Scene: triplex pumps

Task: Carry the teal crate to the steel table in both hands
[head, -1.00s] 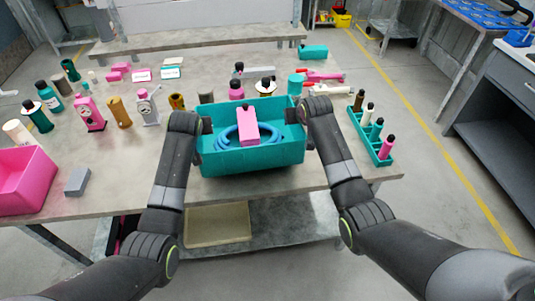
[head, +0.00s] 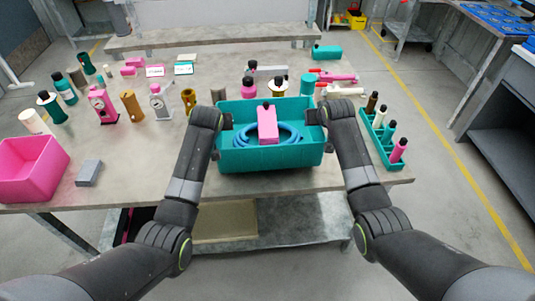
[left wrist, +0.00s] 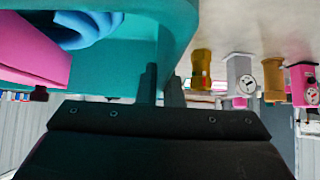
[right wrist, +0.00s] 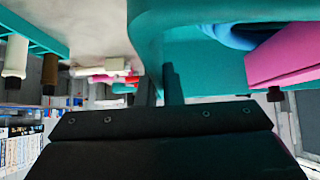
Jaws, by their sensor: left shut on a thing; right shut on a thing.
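The teal crate (head: 270,159) is at the front edge of the table in front of me, held level between both hands. Whether the crate's underside touches the table is hidden.
A pink bin (head: 30,170) and a grey block (head: 89,173) are at the left. A teal rack (head: 379,140) of bottles stands close to the right. Several bottles and gauges stand behind the crate. A grey cabinet (head: 505,130) is at the far right.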

